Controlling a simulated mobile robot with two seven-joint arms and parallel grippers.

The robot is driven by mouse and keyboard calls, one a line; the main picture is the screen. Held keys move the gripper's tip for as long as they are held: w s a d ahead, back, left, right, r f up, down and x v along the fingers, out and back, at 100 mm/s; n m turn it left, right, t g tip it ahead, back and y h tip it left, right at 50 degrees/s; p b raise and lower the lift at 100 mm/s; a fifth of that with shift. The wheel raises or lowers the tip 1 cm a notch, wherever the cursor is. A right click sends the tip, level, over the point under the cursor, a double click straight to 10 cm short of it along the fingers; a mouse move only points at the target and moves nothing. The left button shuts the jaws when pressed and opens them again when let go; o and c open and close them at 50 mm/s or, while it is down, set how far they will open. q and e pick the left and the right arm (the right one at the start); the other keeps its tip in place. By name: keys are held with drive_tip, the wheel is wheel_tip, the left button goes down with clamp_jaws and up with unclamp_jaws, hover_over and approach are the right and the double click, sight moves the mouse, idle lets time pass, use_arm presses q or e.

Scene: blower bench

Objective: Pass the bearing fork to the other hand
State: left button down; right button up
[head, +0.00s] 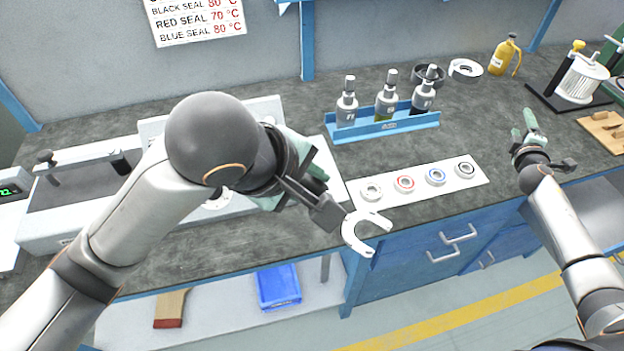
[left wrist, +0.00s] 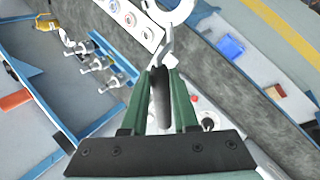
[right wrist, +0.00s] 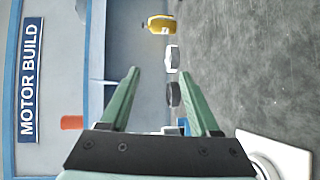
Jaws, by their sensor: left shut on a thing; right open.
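The bearing fork has a pale, U-shaped head (head: 364,234) and a dark handle. My left gripper (head: 308,172) is shut on the handle and holds the fork out over the bench's front edge, prongs pointing away from the gripper. In the left wrist view the pale head (left wrist: 184,13) shows beyond the green fingers (left wrist: 163,75), with the dark handle between them. My right gripper (head: 529,122) is over the right part of the bench, well apart from the fork. In the right wrist view its fingers (right wrist: 160,75) are spread and empty.
A white strip (head: 423,196) with several ring-shaped bearings lies near the bench's front edge. Behind it stands a blue rack (head: 385,129) with three bottles. A yellow bottle (head: 503,55) and a black stand (head: 572,95) are at the back right.

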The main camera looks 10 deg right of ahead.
drive_tip(key=s+d+f+m+g+h, duration=0.2)
drive_tip(key=s+d+f+g, duration=0.15)
drive_tip(key=s+f, duration=0.7)
drive_tip(key=s+a+f+g+y, duration=0.1)
drive_tip(key=s+a+f+g, duration=0.2)
drive_tip(key=s+a+f, duration=0.5)
drive_tip(key=s+a+f+m+t+y, duration=0.1)
drive_tip(key=a+f+y, duration=0.2)
drive_tip(key=a, duration=0.7)
drive_tip(key=s+a+f+m+y, duration=0.2)
drive_tip(key=a+f+y, duration=0.1)
drive_tip(key=a, duration=0.7)
drive_tip(key=s+a+r+m+y, duration=0.1)
drive_tip(key=a+y, duration=0.1)
drive_tip(key=a, duration=0.6)
drive_tip(key=a+r+m+y, duration=0.1)
drive_tip(key=a+y, duration=0.1)
drive_tip(key=a, duration=0.5)
drive_tip(key=s+a+r+m+t+y, duration=0.1)
drive_tip(key=a+r+m+y, duration=0.1)
drive_tip(key=a, duration=0.6)
drive_tip(key=shift+s+a+y, duration=0.3)
drive_tip(key=shift+f, duration=0.1)
